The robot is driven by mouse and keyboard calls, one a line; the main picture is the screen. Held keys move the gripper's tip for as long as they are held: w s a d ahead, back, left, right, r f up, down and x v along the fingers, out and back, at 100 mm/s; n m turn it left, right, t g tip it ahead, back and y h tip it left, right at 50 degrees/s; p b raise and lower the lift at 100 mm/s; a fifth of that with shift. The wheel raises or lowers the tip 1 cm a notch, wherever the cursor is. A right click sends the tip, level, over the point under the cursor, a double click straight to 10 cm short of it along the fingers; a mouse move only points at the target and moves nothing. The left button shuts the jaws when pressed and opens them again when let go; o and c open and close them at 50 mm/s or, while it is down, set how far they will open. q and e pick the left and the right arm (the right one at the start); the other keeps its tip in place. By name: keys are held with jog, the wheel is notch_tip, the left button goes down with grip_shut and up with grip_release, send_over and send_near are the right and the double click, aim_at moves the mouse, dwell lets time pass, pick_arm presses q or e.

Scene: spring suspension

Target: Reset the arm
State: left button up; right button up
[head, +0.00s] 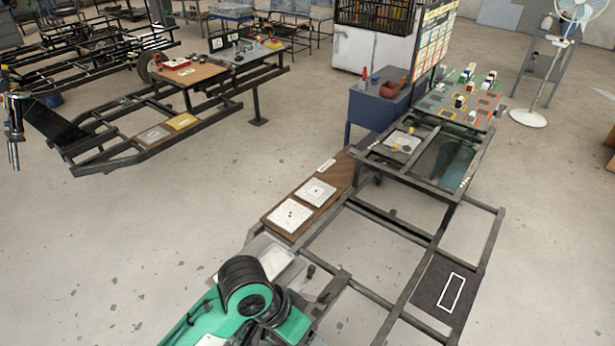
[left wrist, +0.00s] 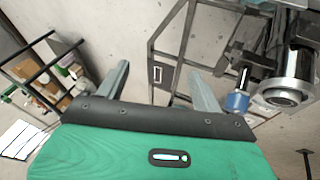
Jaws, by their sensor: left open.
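My left gripper (left wrist: 158,80) shows in the left wrist view, with a green body, a black front plate and two grey fingers spread well apart. Nothing is between the fingers. A green arm of mine with a black round joint (head: 245,286) comes in at the bottom of the head view; no gripper fingers show there. Behind the fingers in the wrist view are dark frame bars (left wrist: 187,38) and a panel with a white rectangle outline (left wrist: 157,74). My right gripper is not in view.
A metal cylinder (left wrist: 290,80) and a blue part (left wrist: 237,102) show at the wrist view's right. White square plates (head: 291,215) lie on a brown board. A dark panel (head: 432,297) lies on the frame at right. The floor at left centre is clear.

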pick_arm(q)
jog(key=s+a+f+n+t+y, duration=0.1)
jog(key=s+a+f+n+y, duration=0.15)
jog(key=a, duration=0.55)
jog(key=s+a+f+n+t+y, duration=0.1)
jog(key=s+a+f+n, duration=0.2)
jog(key=a, duration=0.4)
jog(key=s+a+f+n+t+y, duration=0.1)
jog(key=s+a+f+t+y, duration=0.2)
jog(key=a, duration=0.5)
notch_tip(320, 180, down, 30)
jog(key=g+h, duration=0.1)
jog(key=g, duration=0.2)
jog(key=s+a+f+g, duration=0.1)
jog(key=s+a+f, duration=0.1)
jog(key=s+f, duration=1.7)
notch_tip(320, 180, down, 2)
jog(key=shift+s+a+f, duration=0.1)
jog(key=shift+s+a, duration=0.25)
jog(key=shift+a, duration=0.05)
jog(key=shift+m, duration=0.25)
